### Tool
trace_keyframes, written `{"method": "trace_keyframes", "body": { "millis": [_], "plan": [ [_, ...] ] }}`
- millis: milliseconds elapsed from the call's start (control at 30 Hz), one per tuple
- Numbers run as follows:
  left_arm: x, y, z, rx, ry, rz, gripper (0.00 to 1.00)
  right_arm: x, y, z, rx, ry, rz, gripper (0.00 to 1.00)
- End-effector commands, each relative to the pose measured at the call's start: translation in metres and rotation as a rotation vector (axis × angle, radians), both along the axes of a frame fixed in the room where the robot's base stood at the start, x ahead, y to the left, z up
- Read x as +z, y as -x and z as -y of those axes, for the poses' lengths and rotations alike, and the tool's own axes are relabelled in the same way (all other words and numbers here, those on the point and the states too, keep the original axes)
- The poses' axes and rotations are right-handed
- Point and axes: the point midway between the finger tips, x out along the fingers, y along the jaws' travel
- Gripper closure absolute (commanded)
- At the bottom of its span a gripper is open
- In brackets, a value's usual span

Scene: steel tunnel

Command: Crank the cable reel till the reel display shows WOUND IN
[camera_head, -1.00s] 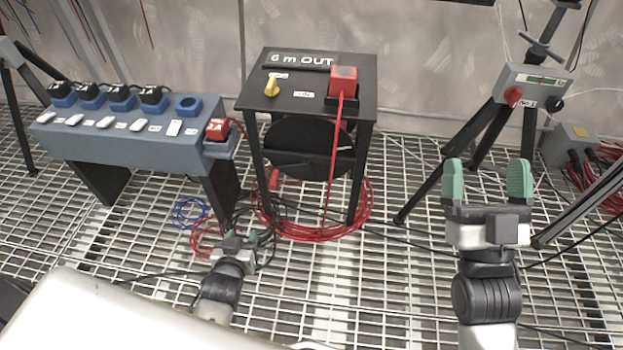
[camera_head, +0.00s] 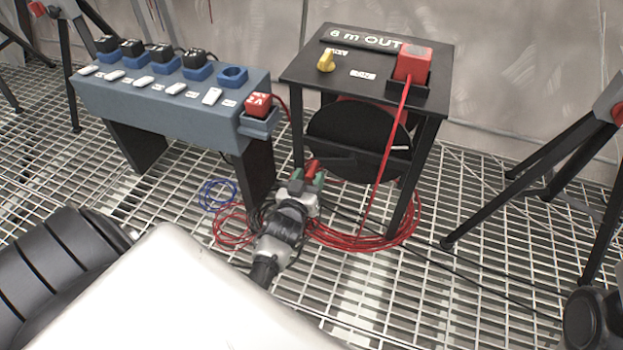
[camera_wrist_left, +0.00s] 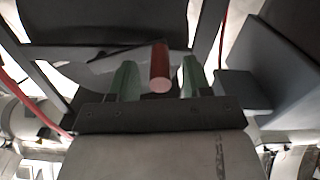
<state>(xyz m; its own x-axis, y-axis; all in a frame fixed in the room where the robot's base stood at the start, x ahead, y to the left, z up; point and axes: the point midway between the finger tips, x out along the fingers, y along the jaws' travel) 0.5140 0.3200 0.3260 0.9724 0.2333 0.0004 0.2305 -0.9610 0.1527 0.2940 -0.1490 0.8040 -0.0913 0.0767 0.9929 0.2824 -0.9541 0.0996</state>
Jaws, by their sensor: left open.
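The cable reel is a black drum (camera_head: 338,122) under a black stand (camera_head: 300,72). The reel display (camera_head: 365,38) on the stand's top reads "6 m OUT". The red crank handle (camera_head: 312,168) is on the near side of the drum, low down. My left gripper (camera_head: 306,181) is at this handle. In the left wrist view the red handle (camera_wrist_left: 160,66) lies between the two green fingers of my left gripper (camera_wrist_left: 158,82), with a gap on both sides. The gripper is open. My right gripper is out of view.
A yellow knob (camera_head: 326,62) and a red plug (camera_head: 412,64) with red cable are on the stand's top. Red cable coils (camera_head: 380,236) lie under it. A blue-grey socket bench (camera_head: 175,112) stands close on the left. Tripod legs (camera_head: 530,170) stand at right.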

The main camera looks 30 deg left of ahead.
Motion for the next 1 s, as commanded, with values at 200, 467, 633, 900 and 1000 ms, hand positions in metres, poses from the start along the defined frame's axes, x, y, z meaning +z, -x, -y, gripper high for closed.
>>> {"method": "trace_keyframes", "body": {
  "millis": [200, 467, 633, 900, 1000],
  "plan": [
    [-0.0005, -0.0151, -0.0035, 0.0, -0.001, -0.001, 0.52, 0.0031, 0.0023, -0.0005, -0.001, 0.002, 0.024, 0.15],
    [0.0003, -0.0157, -0.0037, 0.0, -0.001, -0.001, 0.52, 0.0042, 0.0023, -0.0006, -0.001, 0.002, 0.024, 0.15],
    [0.0003, -0.0155, -0.0038, 0.0, -0.001, -0.001, 0.78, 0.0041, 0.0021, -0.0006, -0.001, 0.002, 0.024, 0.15],
    [0.0002, -0.0154, -0.0037, 0.0, -0.001, -0.001, 1.0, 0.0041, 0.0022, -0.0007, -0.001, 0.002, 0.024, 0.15],
    [0.0001, -0.0153, -0.004, 0.0, 0.001, -0.001, 1.0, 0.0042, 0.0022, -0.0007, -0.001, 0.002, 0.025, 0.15]
  ]
}}
